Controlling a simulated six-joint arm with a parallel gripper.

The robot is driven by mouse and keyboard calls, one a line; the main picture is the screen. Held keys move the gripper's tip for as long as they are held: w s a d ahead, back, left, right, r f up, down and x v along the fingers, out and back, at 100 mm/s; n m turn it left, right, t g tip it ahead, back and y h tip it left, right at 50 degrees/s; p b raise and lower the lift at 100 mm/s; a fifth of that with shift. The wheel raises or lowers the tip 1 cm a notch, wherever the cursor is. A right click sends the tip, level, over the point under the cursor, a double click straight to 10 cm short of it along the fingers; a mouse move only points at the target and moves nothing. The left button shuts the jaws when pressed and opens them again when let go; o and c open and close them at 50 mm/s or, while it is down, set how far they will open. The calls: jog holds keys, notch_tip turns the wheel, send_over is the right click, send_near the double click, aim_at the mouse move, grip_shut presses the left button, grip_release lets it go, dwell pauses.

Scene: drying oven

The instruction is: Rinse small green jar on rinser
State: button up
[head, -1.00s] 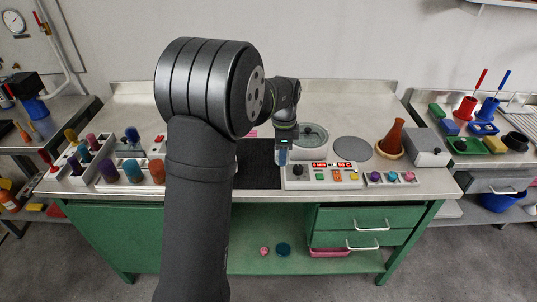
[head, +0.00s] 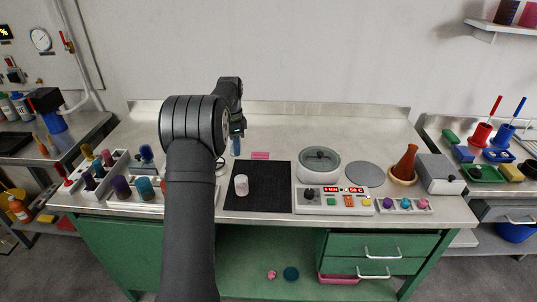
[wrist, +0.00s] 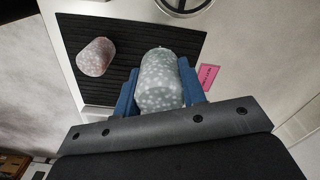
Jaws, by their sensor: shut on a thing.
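My gripper (head: 236,145) hangs over the back of the bench, behind and left of the black mat. In the wrist view its blue fingers (wrist: 160,82) are shut on a grey-green speckled jar (wrist: 161,78), one finger on each side. In the head view the held jar cannot be made out. A second, pale pinkish speckled jar (wrist: 95,57) stands on the black ribbed mat (wrist: 135,40); it shows as a whitish jar (head: 241,185) in the head view. I cannot tell for certain which thing is the rinser.
A round glass-lidded appliance (head: 320,165) stands right of the mat, behind a control panel (head: 333,201). A pink label (head: 260,156) lies behind the mat. Coloured bottles in racks (head: 97,176) stand at left. A black-and-blue device (head: 50,110) is on the left side bench.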

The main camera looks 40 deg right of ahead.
jog(key=shift+n, duration=0.7)
jog(key=w+a, duration=0.1)
jog(key=w, duration=0.1)
jog(key=w+a+f, duration=0.1)
jog(key=w+a, duration=0.1)
jog(key=w, duration=0.1)
jog(key=w+a, duration=0.2)
jog(key=w, duration=0.1)
jog(key=shift+f, duration=1.6)
jog(key=shift+f, duration=0.15)
jog(key=shift+f, duration=0.8)
jog(key=shift+f, duration=0.9)
dwell(0.5)
jog(key=shift+r, duration=0.1)
dwell(1.3)
jog(key=shift+r, duration=1.9)
